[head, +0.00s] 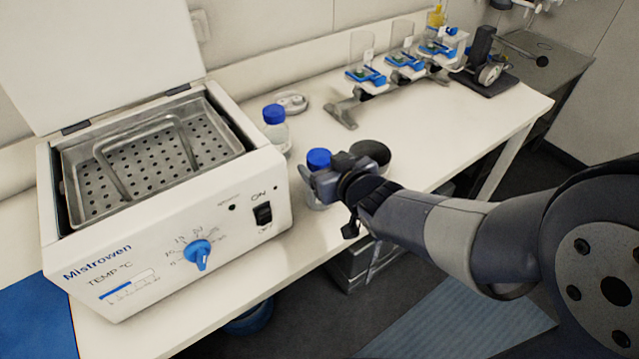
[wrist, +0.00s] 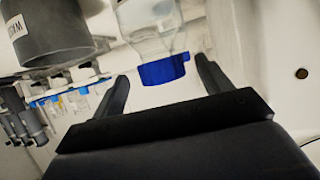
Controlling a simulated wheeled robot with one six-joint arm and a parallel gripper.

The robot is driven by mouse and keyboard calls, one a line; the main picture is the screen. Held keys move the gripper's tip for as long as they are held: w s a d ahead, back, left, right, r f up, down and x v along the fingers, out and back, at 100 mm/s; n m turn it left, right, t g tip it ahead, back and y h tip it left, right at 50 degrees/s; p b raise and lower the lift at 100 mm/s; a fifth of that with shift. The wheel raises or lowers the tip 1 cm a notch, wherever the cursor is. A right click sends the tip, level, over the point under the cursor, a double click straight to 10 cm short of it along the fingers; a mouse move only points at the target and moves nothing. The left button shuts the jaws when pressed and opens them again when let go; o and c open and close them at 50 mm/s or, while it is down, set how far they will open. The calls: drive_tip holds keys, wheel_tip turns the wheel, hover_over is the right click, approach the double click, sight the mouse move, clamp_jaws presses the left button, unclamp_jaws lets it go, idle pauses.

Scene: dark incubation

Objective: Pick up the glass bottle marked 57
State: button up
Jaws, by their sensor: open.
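A clear glass bottle with a blue cap (head: 318,158) stands on the white bench to the right of the water bath, partly hidden by my gripper (head: 312,178). In the wrist view a clear bottle (wrist: 148,17) appears upside down, its blue cap between and just past the fingertips of my gripper (wrist: 162,72). The jaws are open with space on both sides of the cap. Another blue-capped bottle (head: 276,130) stands farther back, beside the bath. I can read no 57 on either bottle.
The white water bath (head: 165,230) with raised lid stands at the left. A dark grey cup (head: 372,153) is just right of the near bottle; in the wrist view a labelled grey cup (wrist: 60,35) is at the left. Racks with blue clamps (head: 405,60) stand behind.

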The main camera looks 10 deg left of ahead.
drive_tip(key=shift+x, duration=2.5)
drive_tip(key=shift+s+f, duration=0.1)
drive_tip(key=shift+f, duration=0.05)
clamp_jaws()
